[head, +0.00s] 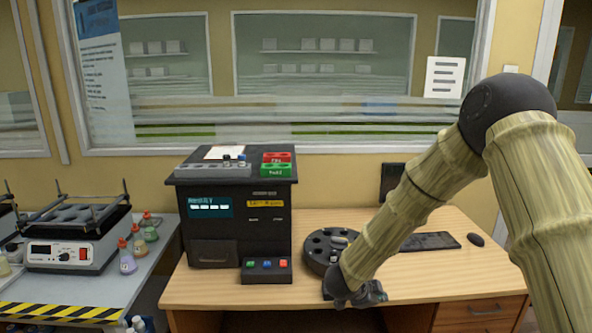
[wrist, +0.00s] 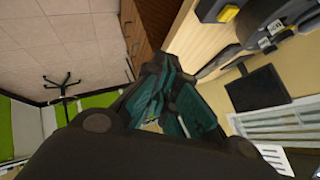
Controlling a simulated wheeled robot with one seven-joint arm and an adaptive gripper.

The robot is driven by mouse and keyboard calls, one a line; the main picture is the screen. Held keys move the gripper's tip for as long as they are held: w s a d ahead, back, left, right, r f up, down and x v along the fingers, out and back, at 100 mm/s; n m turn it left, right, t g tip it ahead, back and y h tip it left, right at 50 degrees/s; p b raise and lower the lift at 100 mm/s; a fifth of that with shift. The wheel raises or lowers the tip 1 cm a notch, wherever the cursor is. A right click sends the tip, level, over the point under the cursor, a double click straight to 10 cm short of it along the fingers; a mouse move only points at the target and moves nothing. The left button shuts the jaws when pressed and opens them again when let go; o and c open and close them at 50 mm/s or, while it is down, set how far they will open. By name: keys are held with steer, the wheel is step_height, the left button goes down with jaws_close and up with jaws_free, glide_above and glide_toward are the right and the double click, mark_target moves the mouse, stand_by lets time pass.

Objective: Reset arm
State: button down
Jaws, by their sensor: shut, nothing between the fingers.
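My arm comes in from the right in the head view and bends down toward the wooden desk (head: 420,285). My gripper (head: 372,296) is low over the desk's front part, just in front of the round black carousel (head: 318,246). In the wrist view my gripper (wrist: 172,108) shows its teal-padded fingers together, with nothing held. My forearm and wrist hide part of the carousel and the desk behind. I cannot tell whether the gripper touches the desk.
A black analyser (head: 235,225) stands left of the carousel, with a small button box (head: 266,271) in front. A red rack (head: 277,157) and a green rack (head: 276,170) sit on top. A keyboard (head: 430,241) and mouse (head: 475,240) lie right. A shaker (head: 75,240) stands far left.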

steer(key=s+f+n+y, duration=0.3)
steer(key=s+f+n, duration=0.7)
steer(key=s+f, duration=0.75)
steer(key=s+f+n+g+y, duration=0.1)
steer(key=s+f+n+g, duration=0.1)
steer(key=s, duration=0.7)
steer(key=s+f+n+g+y, duration=0.2)
steer(key=s+f+n, duration=0.1)
steer(key=s, duration=0.7)
steer(key=s+f+n+g+y, duration=0.1)
steer(key=s+f+n, duration=0.2)
steer(key=s, duration=0.7)
steer(key=shift+a+f+n+g, duration=0.3)
steer(key=shift+f+g, duration=0.1)
steer(key=shift+f, duration=0.35)
steer(key=c, duration=2.2)
jaws_free()
